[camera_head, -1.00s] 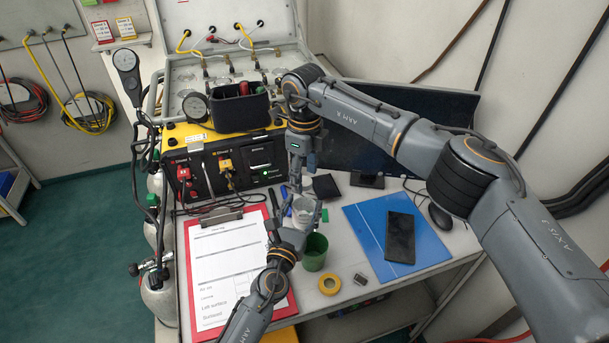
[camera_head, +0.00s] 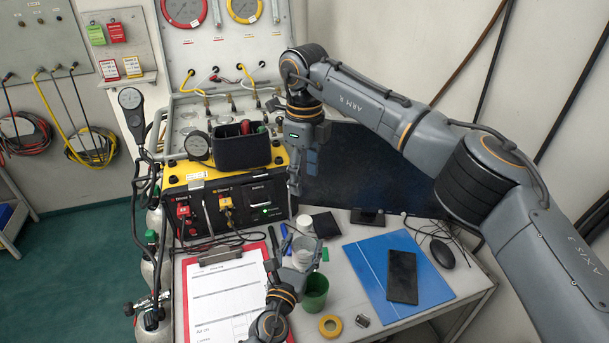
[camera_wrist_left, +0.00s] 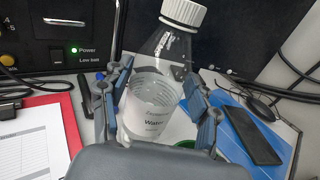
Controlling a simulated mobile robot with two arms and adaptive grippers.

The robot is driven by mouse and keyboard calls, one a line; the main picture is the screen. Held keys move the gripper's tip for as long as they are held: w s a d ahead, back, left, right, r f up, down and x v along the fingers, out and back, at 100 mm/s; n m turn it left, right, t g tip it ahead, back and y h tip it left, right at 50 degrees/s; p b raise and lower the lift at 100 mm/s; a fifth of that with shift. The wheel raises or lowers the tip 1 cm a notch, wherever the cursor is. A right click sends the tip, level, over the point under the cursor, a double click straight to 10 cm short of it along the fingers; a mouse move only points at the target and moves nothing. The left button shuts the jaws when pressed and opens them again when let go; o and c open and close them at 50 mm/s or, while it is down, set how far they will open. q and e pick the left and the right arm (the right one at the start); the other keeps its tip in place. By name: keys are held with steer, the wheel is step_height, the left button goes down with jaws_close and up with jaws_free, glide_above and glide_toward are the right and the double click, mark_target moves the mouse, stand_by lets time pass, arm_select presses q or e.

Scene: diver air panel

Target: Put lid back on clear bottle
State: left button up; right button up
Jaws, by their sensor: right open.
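The clear bottle (camera_head: 303,246), labelled "Water", stands near the middle of the table. In the left wrist view the bottle (camera_wrist_left: 152,108) leans slightly, and the white lid (camera_wrist_left: 183,12) sits on its neck. The lid (camera_head: 304,223) also shows as a small white patch in the head view. My left gripper (camera_head: 300,256) has one finger on each side of the bottle's body; the fingers (camera_wrist_left: 158,88) look closed against it. My right gripper (camera_head: 294,188) is open and empty, pointing down above and a little behind the lid, clear of it.
A green cup (camera_head: 315,290) stands close to the right of my left gripper. Yellow tape (camera_head: 330,325), a blue folder (camera_head: 375,288) with a phone (camera_head: 402,277), and a mouse (camera_head: 442,253) lie to the right. A clipboard (camera_head: 225,296) lies left. The yellow-black panel (camera_head: 240,180) stands behind.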

arm_select(q)
steer(key=o, duration=0.4)
steer(key=shift+c, duration=0.2)
steer(key=v, duration=1.2)
steer(key=shift+f, duration=0.1)
